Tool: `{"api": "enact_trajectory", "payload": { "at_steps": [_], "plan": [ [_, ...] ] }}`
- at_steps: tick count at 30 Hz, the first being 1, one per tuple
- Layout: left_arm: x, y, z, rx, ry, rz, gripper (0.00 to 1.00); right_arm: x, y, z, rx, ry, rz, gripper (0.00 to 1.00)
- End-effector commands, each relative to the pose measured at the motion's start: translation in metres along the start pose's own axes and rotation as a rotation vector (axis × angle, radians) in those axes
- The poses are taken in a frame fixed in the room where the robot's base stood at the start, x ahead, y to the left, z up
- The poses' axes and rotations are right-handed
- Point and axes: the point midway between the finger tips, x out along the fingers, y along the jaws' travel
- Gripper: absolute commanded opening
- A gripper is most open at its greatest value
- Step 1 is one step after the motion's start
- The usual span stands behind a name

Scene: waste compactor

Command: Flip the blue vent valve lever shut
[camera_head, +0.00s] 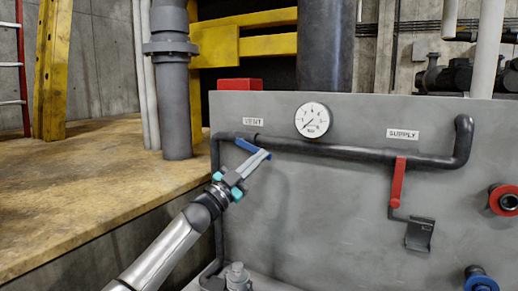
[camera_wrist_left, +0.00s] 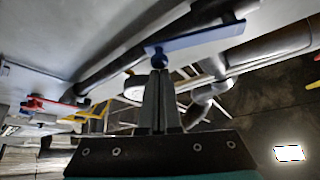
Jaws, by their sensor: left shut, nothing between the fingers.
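The blue vent valve lever (camera_head: 246,146) is on the dark pipe below the VENT label (camera_head: 252,121). It slants slightly down to the right, close to the pipe's line. My left gripper (camera_head: 264,156) is shut and empty, its fingertips close to the lever's lower right end. My right gripper is out of view.
A pressure gauge (camera_head: 312,120) sits above the pipe (camera_head: 340,151). A red supply lever (camera_head: 397,184) hangs down at right, above a grey bracket (camera_head: 419,235). Red (camera_head: 503,199) and blue (camera_head: 480,279) fittings are at the far right. The grey panel's middle is bare.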

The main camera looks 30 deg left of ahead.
Motion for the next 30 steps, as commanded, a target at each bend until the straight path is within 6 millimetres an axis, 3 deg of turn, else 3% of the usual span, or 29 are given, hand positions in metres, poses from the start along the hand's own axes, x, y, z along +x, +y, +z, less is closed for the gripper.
{"api": "enact_trajectory", "payload": {
  "at_steps": [15, 30],
  "plan": [
    [-0.024, -0.001, 0.039, 0.422, -0.006, 0.265, 0.0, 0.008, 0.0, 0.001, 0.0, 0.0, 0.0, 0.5],
    [-0.043, -0.019, 0.068, 0.806, -0.006, 0.508, 0.0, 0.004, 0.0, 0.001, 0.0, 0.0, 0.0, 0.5]
  ]
}}
